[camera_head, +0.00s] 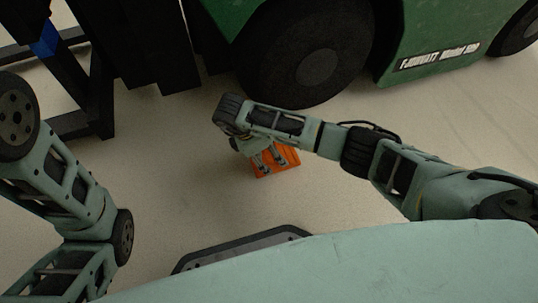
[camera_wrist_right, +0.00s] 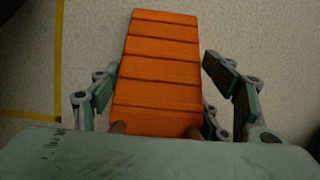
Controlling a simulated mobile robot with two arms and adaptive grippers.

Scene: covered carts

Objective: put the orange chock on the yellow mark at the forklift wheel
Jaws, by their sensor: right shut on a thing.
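The orange chock (camera_head: 287,157) is a ribbed wedge below my right gripper (camera_head: 268,158) in the head view. In the right wrist view the chock (camera_wrist_right: 158,70) stands out between the fingers of my right gripper (camera_wrist_right: 165,100), which is shut on it. I cannot tell whether it touches the floor. The yellow mark (camera_wrist_right: 58,60) shows as thin lines meeting in a corner left of the chock, apart from it in that picture. It does not show in the head view. The black forklift wheel (camera_head: 318,65) is beyond my right wrist. My left gripper is out of view.
The green forklift body (camera_head: 425,35) rises behind the wheel, with its dark mast and fork frame (camera_head: 150,45) to the left. Another wheel (camera_head: 513,30) is at the top right. Pale floor (camera_head: 180,165) is clear between my arms and to the right.

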